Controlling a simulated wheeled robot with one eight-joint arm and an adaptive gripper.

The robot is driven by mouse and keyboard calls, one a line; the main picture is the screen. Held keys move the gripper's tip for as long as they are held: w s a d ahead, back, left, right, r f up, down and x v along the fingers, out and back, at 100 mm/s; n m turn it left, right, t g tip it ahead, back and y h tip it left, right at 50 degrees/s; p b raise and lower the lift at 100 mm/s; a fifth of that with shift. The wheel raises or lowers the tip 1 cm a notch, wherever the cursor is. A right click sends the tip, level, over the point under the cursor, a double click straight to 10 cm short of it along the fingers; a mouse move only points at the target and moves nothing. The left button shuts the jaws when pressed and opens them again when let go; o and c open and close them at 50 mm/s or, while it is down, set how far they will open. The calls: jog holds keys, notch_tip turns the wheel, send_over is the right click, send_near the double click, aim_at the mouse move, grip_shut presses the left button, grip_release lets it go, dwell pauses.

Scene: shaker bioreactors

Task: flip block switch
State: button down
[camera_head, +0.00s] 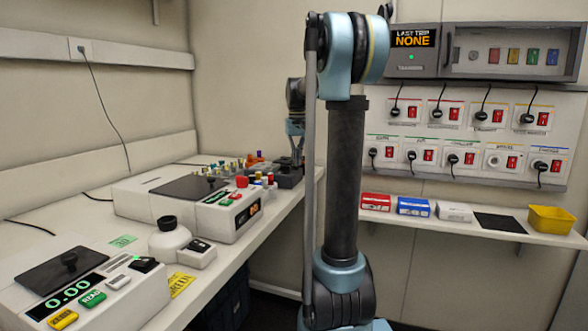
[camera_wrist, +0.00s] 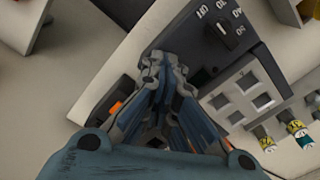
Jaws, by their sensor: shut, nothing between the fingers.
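My gripper (camera_head: 297,158) reaches down over the far end of the left bench, by a dark block unit (camera_head: 289,178). In the wrist view my gripper (camera_wrist: 163,62) is shut and empty, with its fingertips over or beside the edge of the unit's dark panel (camera_wrist: 240,52). I cannot tell whether it touches the unit. The panel bears white lettering and a small dark knob or switch (camera_wrist: 223,29), to the right of the fingertips. A small orange part (camera_wrist: 116,106) shows left of my fingers, perhaps a rocker switch. My fingers hide part of the unit's side.
A grey block with square wells (camera_wrist: 250,96) and capped tubes (camera_wrist: 297,128) lie close right of my fingers. A wall panel of red switches (camera_head: 470,130) is at right.

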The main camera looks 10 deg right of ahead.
jog(key=shift+r, duration=3.1)
jog(key=s+f+t, duration=0.1)
jog(key=s+f, duration=1.3)
jog(key=s, duration=0.4)
jog(key=s+f+t, duration=0.1)
jog(key=s+f, duration=1.4)
jog(key=s, duration=0.3)
jog(key=shift+s+a+f, duration=0.2)
jog(key=shift+a, duration=0.2)
